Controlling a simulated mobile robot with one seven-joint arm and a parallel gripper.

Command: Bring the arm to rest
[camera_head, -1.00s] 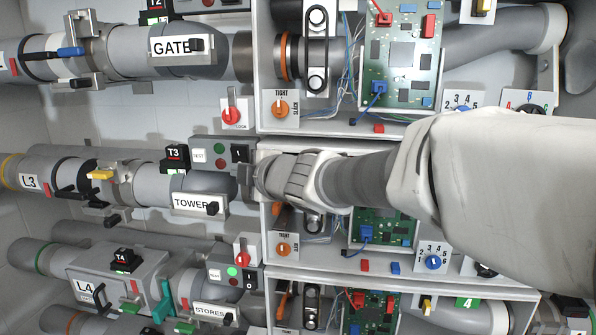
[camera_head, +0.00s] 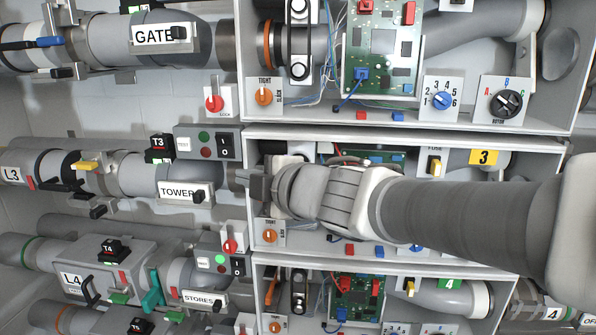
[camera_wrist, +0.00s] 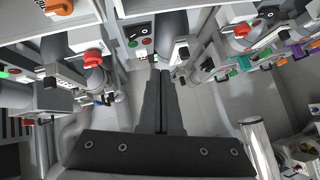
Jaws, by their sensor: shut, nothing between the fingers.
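My arm reaches in from the right edge in the head view and lies across the front of the middle blower box (camera_head: 400,143). My gripper (camera_head: 250,182) is at the left end of that box, just right of the TOWER label (camera_head: 184,192). In the wrist view my gripper (camera_wrist: 162,75) shows its two dark fingers together with nothing between them. I cannot tell whether the fingertips touch the pipe or box edge beside them. The arm hides much of the middle box's inside.
The upper box holds a circuit board (camera_head: 381,45) and a blue-pointer dial (camera_head: 443,100). The lower box (camera_head: 400,265) lies below the arm. Left are pipes with the GATE label (camera_head: 160,34), the STORES label (camera_head: 204,299) and a red lock knob (camera_head: 214,103). A switch panel (camera_head: 210,142) is close above the gripper.

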